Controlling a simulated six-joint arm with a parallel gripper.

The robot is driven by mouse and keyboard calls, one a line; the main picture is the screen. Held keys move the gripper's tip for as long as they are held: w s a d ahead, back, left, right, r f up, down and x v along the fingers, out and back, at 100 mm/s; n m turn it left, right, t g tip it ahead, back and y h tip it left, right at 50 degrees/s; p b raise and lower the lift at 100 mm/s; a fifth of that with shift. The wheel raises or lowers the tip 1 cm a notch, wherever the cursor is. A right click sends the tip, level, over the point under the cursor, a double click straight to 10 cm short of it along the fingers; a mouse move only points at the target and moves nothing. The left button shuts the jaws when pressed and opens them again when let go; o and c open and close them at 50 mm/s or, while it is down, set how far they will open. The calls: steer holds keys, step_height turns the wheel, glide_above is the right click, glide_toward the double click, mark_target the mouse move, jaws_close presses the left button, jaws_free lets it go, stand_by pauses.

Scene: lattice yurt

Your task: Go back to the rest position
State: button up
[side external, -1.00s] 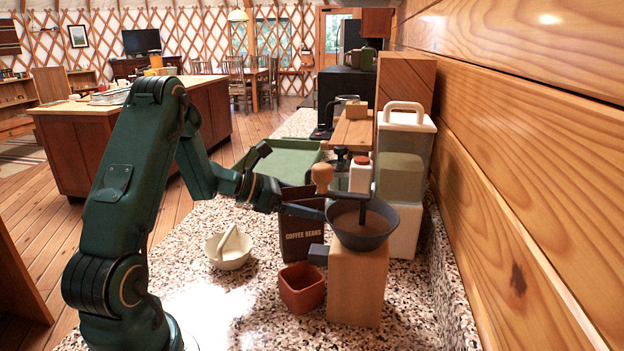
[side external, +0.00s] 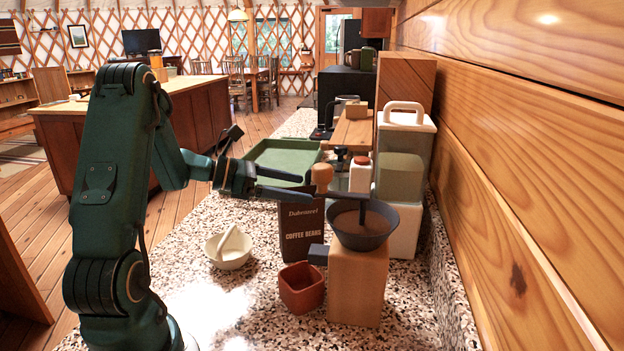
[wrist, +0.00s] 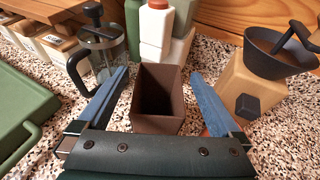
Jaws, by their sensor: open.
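My gripper (side external: 291,184) is open and empty, above the counter at the left of the coffee grinder (side external: 357,280). Its fingers point right, toward the grinder's wooden crank knob (side external: 321,178), and look apart from it. The dark coffee beans container (side external: 301,234) stands upright just below and beyond the fingers. In the wrist view, the container (wrist: 158,95) shows its open top between the two spread fingers, and the grinder (wrist: 240,85) is at the right. The grinder's dark bowl (side external: 362,224) holds something brown.
A green tray (side external: 283,157) lies behind. A French press (wrist: 101,50), white-lidded canisters (side external: 402,170) and the wooden wall (side external: 520,160) bound the right and back.

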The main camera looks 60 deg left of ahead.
step_height(320, 180, up, 10)
steer(key=d+m+t+h, duration=0.2)
steer(key=d+h, duration=0.1)
steer(key=s+d+r+m+g+h, duration=0.25)
steer(key=d+r+m+h, duration=0.3)
steer(key=d, duration=0.45)
steer(key=s+d+f+m+g+y, duration=0.6)
steer(key=s+d+f+m+g, duration=0.45)
steer(key=d+m, duration=0.25)
steer(key=s+a+f+m+t+y, duration=0.3)
steer(key=a+m+y, duration=0.3)
steer(key=m, duration=0.5)
steer(key=shift+s+a+y, duration=0.35)
steer(key=shift+s+y, duration=0.2)
steer(key=shift+y, duration=0.3)
